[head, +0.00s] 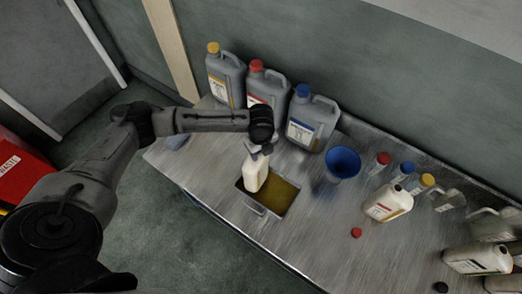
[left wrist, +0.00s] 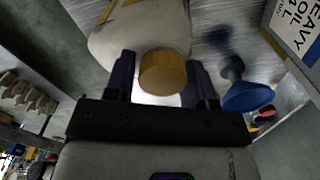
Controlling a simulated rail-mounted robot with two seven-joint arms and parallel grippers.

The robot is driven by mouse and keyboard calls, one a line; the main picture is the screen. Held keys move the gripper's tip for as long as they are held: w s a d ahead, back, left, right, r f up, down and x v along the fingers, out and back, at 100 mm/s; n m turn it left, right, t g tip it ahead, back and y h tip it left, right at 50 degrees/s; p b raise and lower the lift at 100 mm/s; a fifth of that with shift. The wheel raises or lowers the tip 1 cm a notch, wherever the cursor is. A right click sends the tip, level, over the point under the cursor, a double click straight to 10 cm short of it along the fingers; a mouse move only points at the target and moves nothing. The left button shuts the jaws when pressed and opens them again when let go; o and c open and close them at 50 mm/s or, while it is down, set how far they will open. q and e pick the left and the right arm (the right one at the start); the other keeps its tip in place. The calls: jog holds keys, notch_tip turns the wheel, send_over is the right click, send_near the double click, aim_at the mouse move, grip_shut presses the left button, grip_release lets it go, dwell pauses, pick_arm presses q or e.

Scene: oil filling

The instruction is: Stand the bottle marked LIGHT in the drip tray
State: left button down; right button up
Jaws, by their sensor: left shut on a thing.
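My left gripper (head: 261,149) is shut on a white bottle (head: 255,175), holding it near its top. The bottle is roughly upright, at the back left part of the drip tray (head: 279,200); I cannot tell whether its base touches the tray floor. The tray floor looks yellow-brown. My right gripper is not in view.
Three grey jugs with yellow (head: 225,78), red (head: 268,90) and blue (head: 312,118) caps stand behind the tray. A blue funnel (head: 343,163) is to its right. Another white bottle (head: 388,203), a loose red cap (head: 356,232) and small containers occupy the right.

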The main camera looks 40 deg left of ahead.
pick_arm(q)
jog(key=shift+f, duration=0.25)
jog(key=shift+c, duration=2.2)
grip_release()
jog(key=shift+f, duration=0.2)
